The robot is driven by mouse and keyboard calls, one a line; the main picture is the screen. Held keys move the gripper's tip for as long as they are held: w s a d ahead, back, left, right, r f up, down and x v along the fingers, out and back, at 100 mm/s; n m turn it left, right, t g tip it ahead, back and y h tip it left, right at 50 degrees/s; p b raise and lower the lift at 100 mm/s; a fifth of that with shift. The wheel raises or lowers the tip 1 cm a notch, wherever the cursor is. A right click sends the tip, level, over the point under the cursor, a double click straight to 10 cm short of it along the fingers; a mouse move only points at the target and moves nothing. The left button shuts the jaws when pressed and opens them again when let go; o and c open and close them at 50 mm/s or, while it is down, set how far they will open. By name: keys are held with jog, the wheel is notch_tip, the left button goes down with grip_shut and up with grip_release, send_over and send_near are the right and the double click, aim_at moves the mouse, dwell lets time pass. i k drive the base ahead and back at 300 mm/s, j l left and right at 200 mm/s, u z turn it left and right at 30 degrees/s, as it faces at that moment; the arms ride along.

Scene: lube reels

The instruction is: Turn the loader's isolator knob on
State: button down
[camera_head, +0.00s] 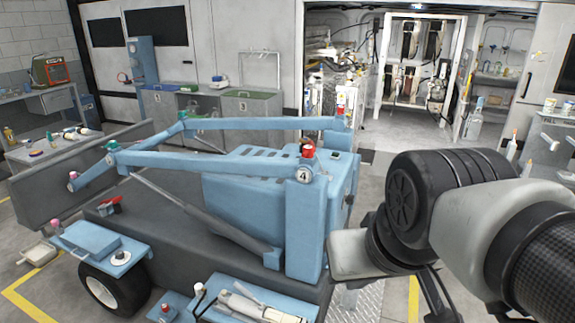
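The loader (245,195) is a blue and grey machine with two lift arms and a black wheel, filling the left and middle of the head view. Small red parts show on it: a red cap (308,148) on top of the near post by the "4" mark, a red and black piece (109,205) on the grey deck, and a small red piece (165,308) at the bottom edge. I cannot tell which, if any, is the isolator knob, or its setting. My arm comes in from the right, in front of the loader's right end. My gripper's fingers do not show.
Green-topped cabinets (247,112) stand behind the loader. A workbench (45,150) is at the left, and a shelf with bottles (550,140) at the right. An open bay (420,70) with reels lies behind. Some floor (385,165) is clear right of the loader.

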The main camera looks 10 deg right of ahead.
aim_at(350, 199)
jog(key=l+u, duration=0.15)
jog(key=l, duration=2.15)
jog(key=i+l, duration=0.1)
jog(key=l, duration=0.25)
jog(key=i+l, duration=0.1)
jog(key=l, duration=0.25)
jog(key=l+u, duration=0.1)
jog(key=l, duration=0.3)
jog(key=i+l+u, duration=0.1)
jog(key=i+l, duration=0.35)
jog(key=i, duration=0.15)
jog(key=i+l+u, duration=0.1)
jog(key=i+l, duration=0.35)
jog(key=i, duration=0.15)
